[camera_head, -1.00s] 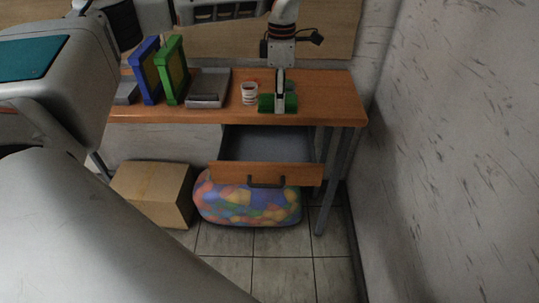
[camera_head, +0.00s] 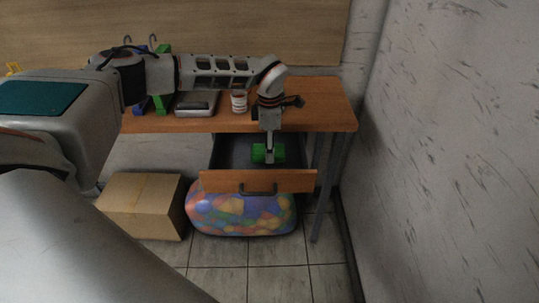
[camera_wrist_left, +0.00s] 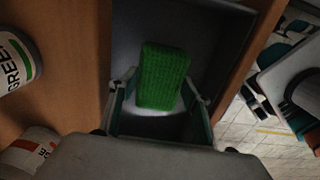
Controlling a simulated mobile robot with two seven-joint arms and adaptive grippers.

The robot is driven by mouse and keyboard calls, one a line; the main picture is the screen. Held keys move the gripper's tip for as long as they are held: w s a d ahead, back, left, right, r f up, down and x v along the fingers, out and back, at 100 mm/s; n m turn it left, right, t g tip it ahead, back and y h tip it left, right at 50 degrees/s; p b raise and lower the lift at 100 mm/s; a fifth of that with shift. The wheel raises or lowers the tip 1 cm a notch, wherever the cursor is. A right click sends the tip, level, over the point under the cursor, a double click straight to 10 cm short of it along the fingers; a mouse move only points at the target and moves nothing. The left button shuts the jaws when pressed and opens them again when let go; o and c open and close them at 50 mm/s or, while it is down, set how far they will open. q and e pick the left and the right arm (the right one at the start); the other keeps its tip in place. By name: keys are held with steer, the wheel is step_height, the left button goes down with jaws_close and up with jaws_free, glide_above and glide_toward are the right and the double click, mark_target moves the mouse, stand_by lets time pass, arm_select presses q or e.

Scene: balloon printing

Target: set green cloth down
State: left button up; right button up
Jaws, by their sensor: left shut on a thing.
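The green cloth (camera_head: 257,153) is a textured, roughly rectangular block in the head view, over the open drawer (camera_head: 297,150) of the wooden table. My left gripper (camera_head: 269,160) is shut on the cloth, pointing down into the drawer. In the left wrist view the cloth (camera_wrist_left: 163,78) lies between the two fingers, above the grey drawer floor (camera_wrist_left: 205,35). I cannot tell whether the cloth touches the floor. My right gripper is not in view.
Below stand a cardboard box (camera_head: 143,205) and a clear bag of colored balloons (camera_head: 240,215). A marble wall (camera_head: 450,150) rises right.

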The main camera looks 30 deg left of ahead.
arm_select(q)
steer(key=shift+f, duration=1.6)
steer(key=shift+f, duration=0.2)
steer(key=o, duration=0.7)
steer(key=shift+r, duration=0.1)
step_height(320, 180, up, 12)
steer(key=shift+r, duration=0.1)
steer(key=shift+s, duration=0.1)
